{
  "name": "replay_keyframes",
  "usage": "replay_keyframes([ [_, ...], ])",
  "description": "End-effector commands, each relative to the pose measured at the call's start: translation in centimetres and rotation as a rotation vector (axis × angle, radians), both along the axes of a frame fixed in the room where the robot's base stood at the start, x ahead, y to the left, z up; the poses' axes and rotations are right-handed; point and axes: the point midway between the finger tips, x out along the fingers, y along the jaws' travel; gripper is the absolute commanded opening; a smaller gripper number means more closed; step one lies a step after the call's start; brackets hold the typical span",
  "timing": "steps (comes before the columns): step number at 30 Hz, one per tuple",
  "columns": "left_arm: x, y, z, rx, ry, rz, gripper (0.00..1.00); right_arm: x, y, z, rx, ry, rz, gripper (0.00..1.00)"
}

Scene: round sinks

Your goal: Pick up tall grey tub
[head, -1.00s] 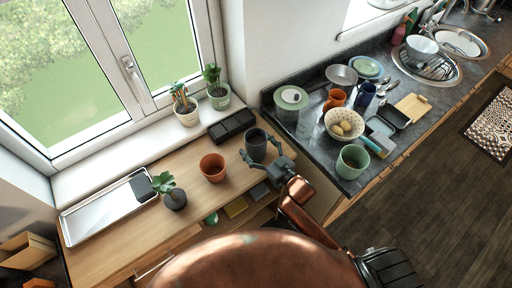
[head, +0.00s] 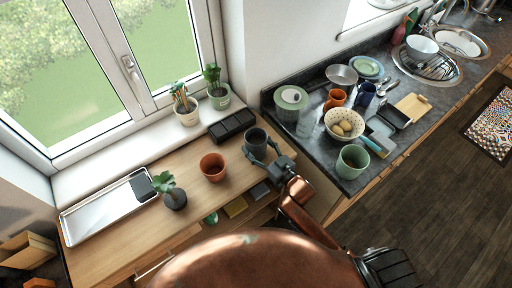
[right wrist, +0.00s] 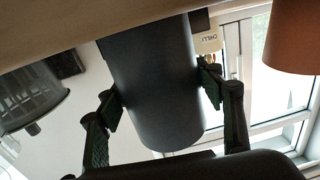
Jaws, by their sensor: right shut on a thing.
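The tall grey tub (head: 257,138) stands at the right part of the wooden surface in the head view, below the black divided tray. My right gripper (head: 262,158) has its fingers on either side of the tub and is shut on it. In the right wrist view the dark grey tub (right wrist: 155,85) fills the middle, with the right gripper's two fingers (right wrist: 160,95) touching its sides. The tub looks to be at the wooden surface; any gap below it cannot be told. My left gripper is not in view.
A terracotta pot (head: 213,167) stands just left of the tub. A black divided tray (head: 231,125) lies behind it. A dark pot with a succulent (head: 174,198) and a silver tray (head: 100,212) are farther left. The dark counter (head: 320,165) with dishes is to the right.

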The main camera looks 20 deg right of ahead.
Motion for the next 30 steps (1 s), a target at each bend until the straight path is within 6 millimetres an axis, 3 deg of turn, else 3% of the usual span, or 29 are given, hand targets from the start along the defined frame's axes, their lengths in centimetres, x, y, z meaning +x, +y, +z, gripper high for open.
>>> replay_keyframes([
  [17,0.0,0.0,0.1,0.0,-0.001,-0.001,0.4,0.0,0.0,0.9,0.001,-0.004,0.002,0.25],
  [26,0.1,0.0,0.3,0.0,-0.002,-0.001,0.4,0.1,0.0,3.3,-0.001,-0.006,0.003,0.25],
  [30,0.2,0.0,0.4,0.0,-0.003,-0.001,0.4,-0.9,0.3,4.4,0.001,-0.004,0.003,0.25],
])
